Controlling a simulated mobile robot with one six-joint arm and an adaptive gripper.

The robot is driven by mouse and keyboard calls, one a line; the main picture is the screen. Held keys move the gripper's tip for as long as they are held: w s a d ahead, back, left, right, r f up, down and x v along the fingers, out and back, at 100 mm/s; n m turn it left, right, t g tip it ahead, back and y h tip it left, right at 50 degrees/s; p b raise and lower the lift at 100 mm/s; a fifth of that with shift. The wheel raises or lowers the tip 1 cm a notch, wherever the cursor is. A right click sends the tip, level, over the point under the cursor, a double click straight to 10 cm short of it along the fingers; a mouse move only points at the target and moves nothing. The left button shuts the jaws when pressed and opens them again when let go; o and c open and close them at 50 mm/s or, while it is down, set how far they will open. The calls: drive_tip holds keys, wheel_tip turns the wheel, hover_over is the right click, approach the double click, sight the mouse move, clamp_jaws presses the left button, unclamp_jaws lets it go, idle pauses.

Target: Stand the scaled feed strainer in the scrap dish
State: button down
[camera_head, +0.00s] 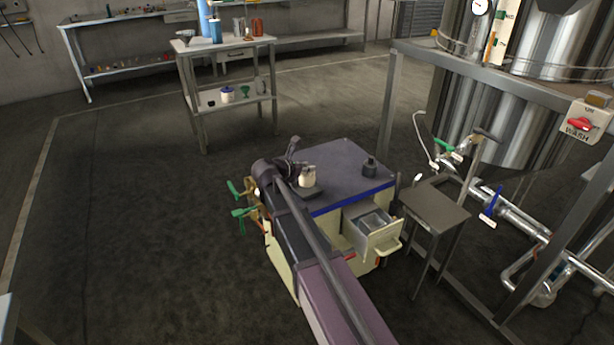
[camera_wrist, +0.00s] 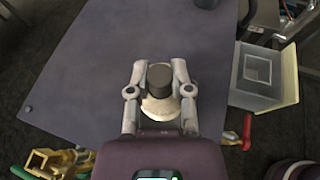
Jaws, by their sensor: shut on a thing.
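My gripper (camera_wrist: 160,82) is shut on a small pale, rounded thing with a dark cylindrical end (camera_wrist: 159,76), which I take to be the strainer. The fingers close on it from both sides, above the dark cart top (camera_wrist: 85,75). In the head view a cream thing (camera_head: 308,177) shows at the end of my arm, over the left part of the cart top (camera_head: 345,155). I cannot tell whether it touches the surface below. I cannot make out the scrap dish for certain.
The cart's cream drawer (camera_head: 378,238) is open, with a grey bin inside; it also shows in the wrist view (camera_wrist: 280,95). A small dark item (camera_head: 370,167) stands on the cart top. A small side table (camera_head: 435,205) and pipework (camera_head: 515,220) lie to the right. The left floor is clear.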

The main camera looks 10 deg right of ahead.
sight(307, 175)
drive_tip(key=shift+f+b, duration=1.35)
drive_tip(key=shift+f, duration=0.25)
drive_tip(key=shift+f, duration=0.1)
drive_tip(key=c, duration=0.5)
unclamp_jaws()
drive_tip(key=shift+c, duration=0.2)
drive_tip(key=shift+r, duration=0.2)
drive_tip(key=p+v, duration=0.4)
drive_tip(key=v, duration=0.8)
drive_tip(key=shift+p, duration=0.3)
drive_tip(key=shift+d, duration=0.1)
